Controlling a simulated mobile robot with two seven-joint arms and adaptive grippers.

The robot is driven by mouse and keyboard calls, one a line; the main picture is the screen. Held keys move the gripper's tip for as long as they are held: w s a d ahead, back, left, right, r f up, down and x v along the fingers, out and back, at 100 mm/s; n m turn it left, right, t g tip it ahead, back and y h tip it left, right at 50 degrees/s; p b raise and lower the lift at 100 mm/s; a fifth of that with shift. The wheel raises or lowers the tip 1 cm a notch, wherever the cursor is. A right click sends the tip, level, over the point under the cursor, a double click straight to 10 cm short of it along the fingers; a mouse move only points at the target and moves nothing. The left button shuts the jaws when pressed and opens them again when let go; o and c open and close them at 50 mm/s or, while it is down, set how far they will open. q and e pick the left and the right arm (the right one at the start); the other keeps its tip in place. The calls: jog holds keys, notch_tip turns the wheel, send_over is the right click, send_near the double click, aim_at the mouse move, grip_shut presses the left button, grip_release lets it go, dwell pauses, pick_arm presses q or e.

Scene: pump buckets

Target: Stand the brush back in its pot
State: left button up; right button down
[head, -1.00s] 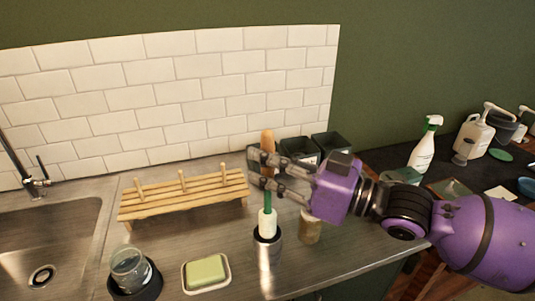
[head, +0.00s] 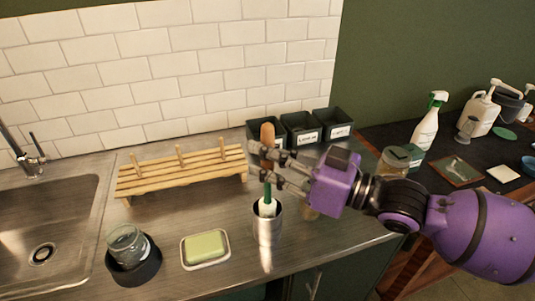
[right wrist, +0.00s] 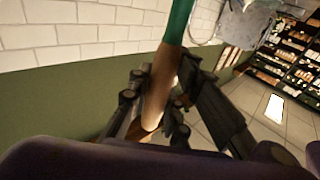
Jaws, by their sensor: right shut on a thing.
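The brush (head: 267,192) has an orange-brown wooden handle, a green neck and white bristles. It stands nearly upright, its bristle end mostly inside the mouth of the metal pot (head: 268,228), with a little white showing at the rim. My right gripper (head: 264,162) comes in from the right and is shut on the handle above the pot. The right wrist view shows the wooden handle (right wrist: 158,92) between the fingers (right wrist: 155,112), with the green part at the top. Whether the bristles touch the pot's bottom is hidden. My left gripper is not in view.
A wooden rack (head: 182,172) stands behind and left of the pot. A soap dish (head: 205,262) and a jar on a dark base (head: 133,258) are to the left, near the sink (head: 45,225). Black bins (head: 300,130) stand behind; a spray bottle (head: 428,125) is right.

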jog(key=c, duration=1.5)
grip_release()
jog(key=shift+c, duration=0.2)
jog(key=v, duration=1.2)
